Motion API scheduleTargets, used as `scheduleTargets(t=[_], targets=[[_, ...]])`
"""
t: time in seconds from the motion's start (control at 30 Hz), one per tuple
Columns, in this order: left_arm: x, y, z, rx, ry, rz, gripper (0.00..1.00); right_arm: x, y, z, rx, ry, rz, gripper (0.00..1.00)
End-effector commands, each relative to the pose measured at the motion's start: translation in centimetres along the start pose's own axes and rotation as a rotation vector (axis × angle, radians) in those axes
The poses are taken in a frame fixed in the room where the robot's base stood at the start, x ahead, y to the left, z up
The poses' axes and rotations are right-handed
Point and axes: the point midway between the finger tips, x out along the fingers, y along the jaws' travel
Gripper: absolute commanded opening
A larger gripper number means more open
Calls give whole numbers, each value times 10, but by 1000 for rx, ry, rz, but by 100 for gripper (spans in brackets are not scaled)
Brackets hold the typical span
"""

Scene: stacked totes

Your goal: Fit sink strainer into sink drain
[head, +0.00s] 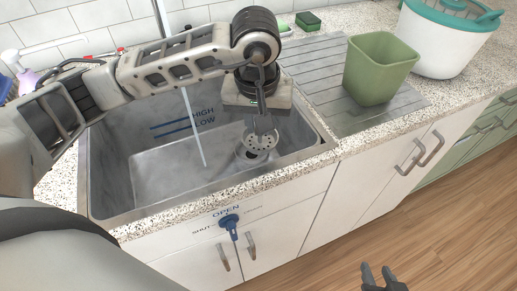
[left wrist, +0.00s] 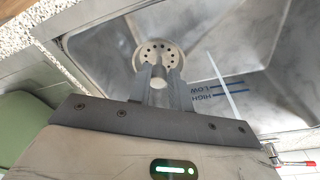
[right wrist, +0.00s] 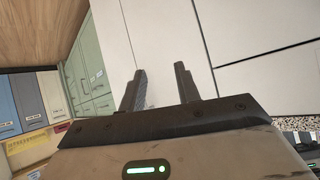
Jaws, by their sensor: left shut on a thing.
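The sink strainer (head: 262,143) is a round pale disc with holes. My left gripper (head: 262,124) is shut on its knob and holds it inside the sink. In the left wrist view the strainer (left wrist: 151,47) shows beyond the fingers (left wrist: 159,85). The drain (head: 247,156) is a round metal ring on the sink floor, just below the strainer and partly hidden by it. I cannot tell whether they touch. The metal sink (head: 110,205) has blue HIGH and LOW lines on its wall. My right gripper (head: 383,279) is open and empty, low in front of the cabinets.
A green bin (head: 378,75) stands on the ridged drainboard (head: 318,62) right of the sink. Behind it are a white and teal tub (head: 440,45) and a sponge (head: 308,20). A thin pale streak (head: 194,125) crosses the sink. A blue valve handle (head: 229,222) sits on the cabinet front.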

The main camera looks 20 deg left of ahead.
Motion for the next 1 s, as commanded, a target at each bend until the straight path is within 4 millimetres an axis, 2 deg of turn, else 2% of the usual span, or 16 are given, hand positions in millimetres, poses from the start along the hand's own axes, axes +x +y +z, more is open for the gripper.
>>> scheduleTargets(t=[0.03,0.1,0.2,0.33,0.47,0.73,0.9,1.0], targets=[[36,10,2,-96,-5,-13,0,14,-1,18,13,13,-9,33],[58,19,0,-230,-4,-34,0,20,-3,21,28,29,-20,33],[80,29,-1,-386,0,-60,0,24,-5,22,45,48,-33,33],[93,34,-5,-499,6,-81,0,24,-7,21,56,59,-42,33],[103,23,-22,-527,6,-90,0,22,-8,17,57,60,-43,33],[140,-8,-76,-524,5,-89,0,21,-8,16,51,55,-40,33],[177,-20,-94,-520,4,-86,0,22,-8,18,52,56,-41,33],[190,-26,-102,-518,6,-86,0,23,-8,19,53,56,-42,33]])
